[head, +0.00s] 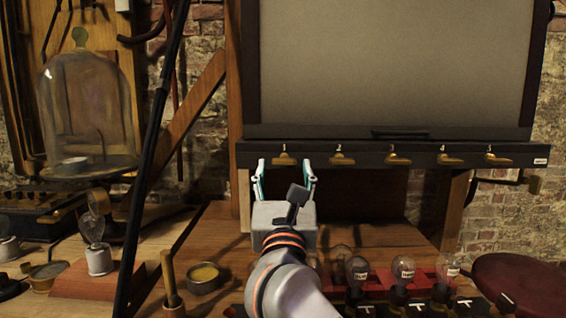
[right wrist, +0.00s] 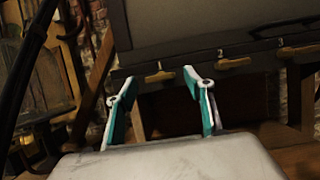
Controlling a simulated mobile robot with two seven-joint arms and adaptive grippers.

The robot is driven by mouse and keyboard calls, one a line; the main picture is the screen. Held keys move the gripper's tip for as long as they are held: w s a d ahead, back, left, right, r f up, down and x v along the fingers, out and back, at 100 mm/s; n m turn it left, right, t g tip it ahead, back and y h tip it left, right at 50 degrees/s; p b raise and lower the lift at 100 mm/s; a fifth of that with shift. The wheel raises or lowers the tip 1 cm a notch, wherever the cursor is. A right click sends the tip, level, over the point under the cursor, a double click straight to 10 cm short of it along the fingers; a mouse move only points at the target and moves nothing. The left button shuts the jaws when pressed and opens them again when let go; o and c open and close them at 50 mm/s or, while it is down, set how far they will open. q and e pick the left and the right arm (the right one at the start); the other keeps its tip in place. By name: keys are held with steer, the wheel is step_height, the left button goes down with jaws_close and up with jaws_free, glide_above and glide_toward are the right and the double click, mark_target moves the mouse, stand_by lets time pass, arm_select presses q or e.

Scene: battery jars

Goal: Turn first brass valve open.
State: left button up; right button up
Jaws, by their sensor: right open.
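A row of several brass valves with numbers above them runs along the dark rail under the large grey panel. The first brass valve (head: 284,159), below the number 1, is at the left end, its handle lying roughly horizontal. It also shows in the right wrist view (right wrist: 158,76). My right gripper (head: 286,170) is open and empty. Its teal-and-white fingers stand to the left and right of the first valve in the picture; I cannot tell how far in front of it they are. In the right wrist view the gripper (right wrist: 157,84) shows the same spacing. My left gripper is not in view.
The second brass valve (head: 342,159) sits to the right. Glass bulbs (head: 403,268) stand in a red rack below right. A glass dome (head: 87,105) stands at left, and a thin black pole (head: 152,130) crosses the left side. A dark red round seat (head: 520,284) is at lower right.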

mark_target(284, 163)
steer(key=shift+x, duration=2.2)
steer(key=c, duration=1.1)
